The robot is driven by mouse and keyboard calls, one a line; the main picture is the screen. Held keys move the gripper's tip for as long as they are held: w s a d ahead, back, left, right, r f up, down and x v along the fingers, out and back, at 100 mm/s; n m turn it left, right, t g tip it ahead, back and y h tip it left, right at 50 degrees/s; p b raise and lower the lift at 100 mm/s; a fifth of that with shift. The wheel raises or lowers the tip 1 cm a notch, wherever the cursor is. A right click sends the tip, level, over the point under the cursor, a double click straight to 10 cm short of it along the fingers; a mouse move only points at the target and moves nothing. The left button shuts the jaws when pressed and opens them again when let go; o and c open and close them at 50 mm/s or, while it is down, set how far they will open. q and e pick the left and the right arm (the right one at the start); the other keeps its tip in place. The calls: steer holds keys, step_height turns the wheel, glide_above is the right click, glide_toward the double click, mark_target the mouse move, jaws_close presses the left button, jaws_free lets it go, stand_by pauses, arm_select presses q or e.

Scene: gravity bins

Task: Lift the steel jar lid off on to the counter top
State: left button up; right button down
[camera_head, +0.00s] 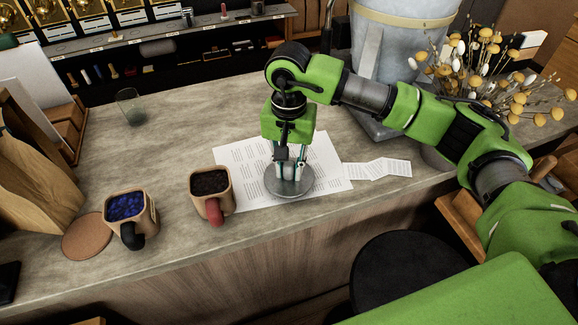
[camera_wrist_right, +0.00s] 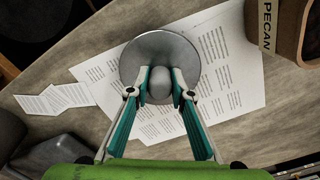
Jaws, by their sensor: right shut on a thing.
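The steel jar lid (camera_head: 289,186) is a round grey disc with a knob on top. It is at or just above the printed sheets on the counter top (camera_head: 170,160); I cannot tell whether it touches them. My right gripper (camera_head: 290,172) points down and is shut on the lid's knob. In the right wrist view, the lid (camera_wrist_right: 160,52) lies below the fingers, and its knob is between the fingertips (camera_wrist_right: 160,85). No jar is visible under the lid. My left gripper is not in view.
A bin with dark contents and a red scoop handle (camera_head: 211,190) stands left of the lid. A bin of blue pieces (camera_head: 128,212) and a round cork mat (camera_head: 87,236) are further left. A glass (camera_head: 131,107) stands at the back. A large grey container (camera_head: 400,45) and dried flowers (camera_head: 490,75) are behind my right arm.

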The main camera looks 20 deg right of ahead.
steer(key=shift+f+b, duration=0.3)
steer(key=shift+f, duration=0.05)
steer(key=c, duration=1.7)
jaws_free()
steer(key=shift+c, duration=1.1)
steer(key=shift+c, duration=0.8)
steer(key=o, duration=0.6)
steer(key=shift+r, duration=0.1)
